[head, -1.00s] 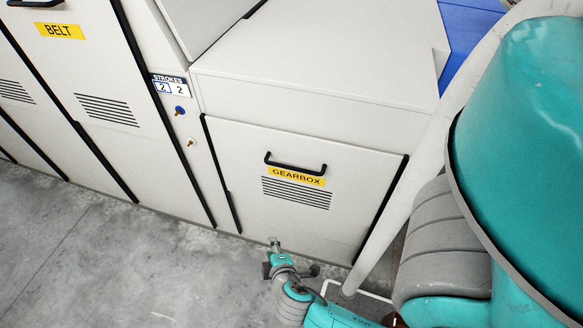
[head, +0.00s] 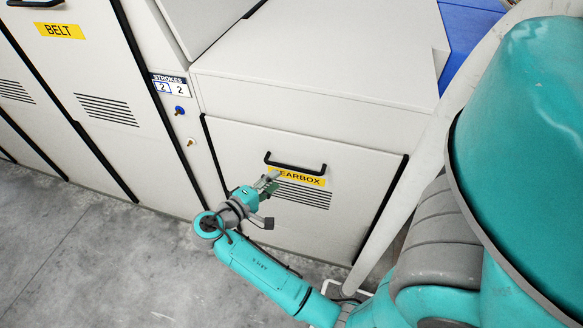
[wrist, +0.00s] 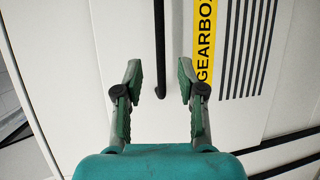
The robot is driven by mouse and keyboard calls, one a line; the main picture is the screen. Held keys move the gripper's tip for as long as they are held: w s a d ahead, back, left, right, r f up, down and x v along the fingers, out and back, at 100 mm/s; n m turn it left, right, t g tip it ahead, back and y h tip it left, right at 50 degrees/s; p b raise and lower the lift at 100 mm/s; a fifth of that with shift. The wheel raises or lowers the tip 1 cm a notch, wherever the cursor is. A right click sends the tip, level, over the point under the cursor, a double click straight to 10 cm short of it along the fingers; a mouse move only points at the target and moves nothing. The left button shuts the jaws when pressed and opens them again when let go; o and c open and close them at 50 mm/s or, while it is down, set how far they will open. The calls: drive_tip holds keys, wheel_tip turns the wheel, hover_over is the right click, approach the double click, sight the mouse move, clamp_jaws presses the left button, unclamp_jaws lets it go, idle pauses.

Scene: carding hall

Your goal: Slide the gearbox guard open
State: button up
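The gearbox guard (head: 345,215) is a pale panel with a yellow GEARBOX label (head: 303,177), a slotted vent and a black bar handle (head: 296,166). It sits between dark side rails and looks closed. My gripper (head: 271,180) is just left of the label, below the handle's left end, and covers the label's first letter. In the wrist view my gripper (wrist: 158,78) is open and empty. The lower end of the handle (wrist: 160,70) lies between the fingertips in the picture; I cannot tell whether it is at their depth.
A BELT panel (head: 59,31) with vents stands at the left. A STROKES counter (head: 170,84) reading 2 2, a blue knob (head: 180,110) and a small pale knob (head: 190,141) are on the post left of the guard. The grey floor (head: 100,265) in front is clear.

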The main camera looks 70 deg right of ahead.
sight(291, 167)
drive_tip(key=x, duration=0.9)
clamp_jaws()
